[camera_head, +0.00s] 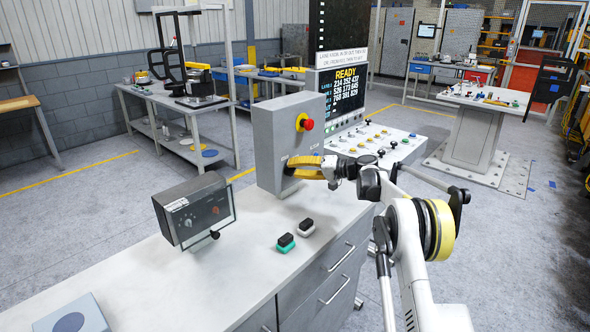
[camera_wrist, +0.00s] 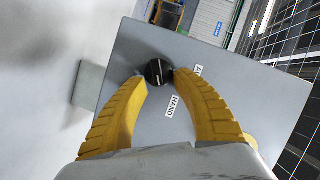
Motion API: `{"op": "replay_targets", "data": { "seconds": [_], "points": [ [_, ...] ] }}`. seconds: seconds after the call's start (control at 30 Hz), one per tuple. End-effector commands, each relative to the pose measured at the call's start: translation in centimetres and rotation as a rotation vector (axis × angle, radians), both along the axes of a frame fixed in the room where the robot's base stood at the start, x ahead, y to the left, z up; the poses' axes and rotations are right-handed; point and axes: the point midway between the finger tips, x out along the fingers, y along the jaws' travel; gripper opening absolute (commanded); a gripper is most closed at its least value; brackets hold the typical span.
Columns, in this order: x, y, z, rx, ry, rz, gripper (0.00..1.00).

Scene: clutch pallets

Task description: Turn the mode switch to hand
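The mode switch is a round black knob (camera_wrist: 158,72) with a pale line on its face, on the grey control box. In the wrist view the label HAND (camera_wrist: 173,105) is below and right of it. A second label beginning "AU" (camera_wrist: 198,70) is partly hidden by a finger. My gripper (camera_wrist: 160,77) has its two yellow fingertips on either side of the knob, very close to it. I cannot tell whether they press on it. In the head view my gripper (camera_head: 292,168) is at the front of the control box (camera_head: 278,138) and hides the knob.
A red emergency button (camera_head: 307,124) sits higher on the control box. A smaller grey panel (camera_head: 190,213) stands left on the white bench (camera_head: 150,282). Two small blocks, green-based (camera_head: 285,243) and white-based (camera_head: 306,227), lie in front. A button console (camera_head: 375,140) is behind my arm.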

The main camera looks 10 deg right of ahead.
Motion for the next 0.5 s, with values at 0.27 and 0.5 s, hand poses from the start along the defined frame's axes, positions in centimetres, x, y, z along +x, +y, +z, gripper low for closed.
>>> {"op": "replay_targets", "data": {
  "seconds": [0.27,0.5],
  "points": [
    [-2.1,-3.3,0.8,0.0,0.0,-0.004,0.33],
    [-5.0,-7.5,1.7,0.0,0.0,-0.002,0.33]
  ]
}}
